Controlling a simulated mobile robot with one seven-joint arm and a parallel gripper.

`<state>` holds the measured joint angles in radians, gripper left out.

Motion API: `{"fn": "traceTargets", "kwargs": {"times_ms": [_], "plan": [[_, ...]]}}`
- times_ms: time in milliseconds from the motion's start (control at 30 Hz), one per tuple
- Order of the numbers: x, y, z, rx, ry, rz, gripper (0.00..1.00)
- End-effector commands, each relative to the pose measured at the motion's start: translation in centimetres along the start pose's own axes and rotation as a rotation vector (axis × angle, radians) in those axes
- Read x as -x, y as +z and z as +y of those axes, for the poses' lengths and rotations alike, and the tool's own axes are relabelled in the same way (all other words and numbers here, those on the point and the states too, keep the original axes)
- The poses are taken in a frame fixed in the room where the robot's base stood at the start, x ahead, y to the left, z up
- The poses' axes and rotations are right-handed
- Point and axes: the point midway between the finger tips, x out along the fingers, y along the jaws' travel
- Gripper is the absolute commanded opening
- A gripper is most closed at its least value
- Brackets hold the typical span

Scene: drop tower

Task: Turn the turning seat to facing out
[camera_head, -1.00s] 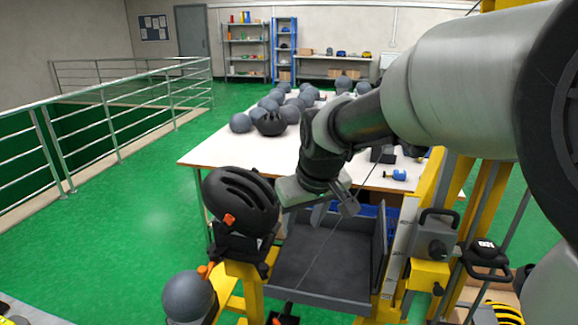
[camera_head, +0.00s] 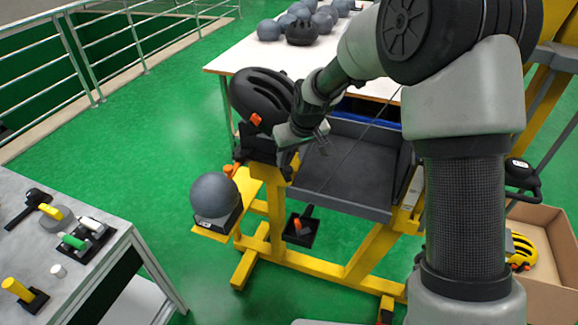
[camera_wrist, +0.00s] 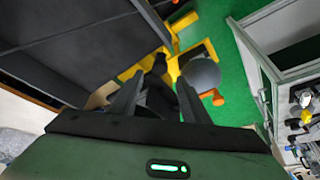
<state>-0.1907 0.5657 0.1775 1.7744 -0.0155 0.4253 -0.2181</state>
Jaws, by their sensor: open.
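A black helmet (camera_head: 262,98) rests on a black fixture (camera_head: 256,148) at the left of the yellow frame; I take this fixture for the turning seat. An orange knob (camera_head: 231,170) shows beside it. My gripper (camera_head: 290,158) is just right of the helmet and fixture. In the wrist view my gripper (camera_wrist: 160,100) is open, its two dark fingers apart. A dark part shows between and beyond them; I cannot tell if they touch it. The seat's exact facing is hard to make out.
A grey ball (camera_head: 214,196) sits on a yellow shelf below left; it also shows in the wrist view (camera_wrist: 200,72). A dark tray (camera_head: 350,172) is right of my gripper. A grey bench (camera_head: 110,262) stands at left, a cardboard box (camera_head: 550,285) at right. Green floor lies between.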

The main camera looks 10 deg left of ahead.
Motion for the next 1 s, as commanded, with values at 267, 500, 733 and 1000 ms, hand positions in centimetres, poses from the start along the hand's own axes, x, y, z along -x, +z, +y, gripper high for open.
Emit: {"fn": "traceTargets", "kwargs": {"times_ms": [267,500,733,1000], "plan": [[-4.7,0.0,0.0,0.001,0.0,-0.001,0.42],[-5.7,0.0,0.0,0.001,0.0,0.0,0.42],[-5.7,0.0,0.0,0.001,0.001,0.0,0.39],[-5.7,0.0,0.0,0.0,0.0,0.0,0.0]]}}
